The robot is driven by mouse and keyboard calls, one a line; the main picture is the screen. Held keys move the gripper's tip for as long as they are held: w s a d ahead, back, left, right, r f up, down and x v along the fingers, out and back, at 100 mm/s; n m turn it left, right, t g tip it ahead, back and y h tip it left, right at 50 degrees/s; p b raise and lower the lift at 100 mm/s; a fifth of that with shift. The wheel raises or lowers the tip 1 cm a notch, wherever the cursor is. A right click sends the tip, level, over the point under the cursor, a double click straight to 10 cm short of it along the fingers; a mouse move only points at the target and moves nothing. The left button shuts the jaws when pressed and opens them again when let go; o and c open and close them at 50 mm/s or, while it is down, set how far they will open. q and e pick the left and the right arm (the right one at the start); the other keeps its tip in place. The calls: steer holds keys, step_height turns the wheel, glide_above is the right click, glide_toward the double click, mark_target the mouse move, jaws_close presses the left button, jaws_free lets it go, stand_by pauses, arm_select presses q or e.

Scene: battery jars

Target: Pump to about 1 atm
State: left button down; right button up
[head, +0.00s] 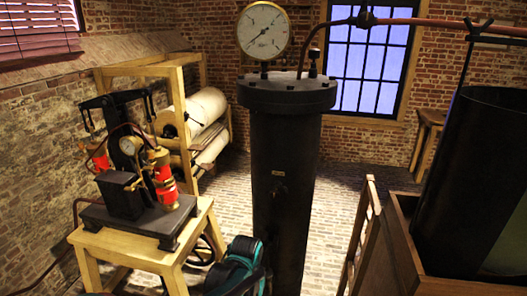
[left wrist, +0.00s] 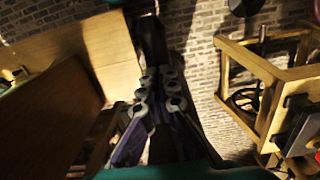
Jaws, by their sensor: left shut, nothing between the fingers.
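A pump (head: 130,165) with two red cylinders, brass fittings, a small dial and a black rocking beam stands on a wooden stand (head: 140,252) at the left. A tall black cylinder (head: 283,190) with a bolted lid stands in the middle. A large brass-rimmed pressure gauge (head: 264,31) sits above its lid. Its needle seems to point to the lower left; the figures are too small to read. In the left wrist view, my left gripper (left wrist: 157,78) is shut and empty. The stand (left wrist: 262,68) is to its right there, apart from it. My right gripper is not seen.
A wooden frame with white rolls (head: 205,110) stands behind the pump. A wooden crate (head: 405,250) holds a large black jar (head: 470,180) at the right. A pipe (head: 430,21) runs from the lid to the upper right. Brick floor is free behind the cylinder.

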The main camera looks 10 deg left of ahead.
arm_select(q)
step_height(320, 180, down, 8)
steer(key=b, duration=0.6)
step_height(320, 180, up, 14)
steer(key=p, duration=1)
steer(key=shift+f, duration=0.15)
steer(key=shift+r, duration=0.4)
steer(key=shift+f, duration=0.1)
steer(key=shift+f, duration=0.1)
step_height(320, 180, down, 14)
steer(key=b, duration=1.2)
step_height(320, 180, up, 14)
steer(key=p, duration=1.1)
steer(key=shift+r, duration=0.25)
steer(key=shift+f, duration=0.1)
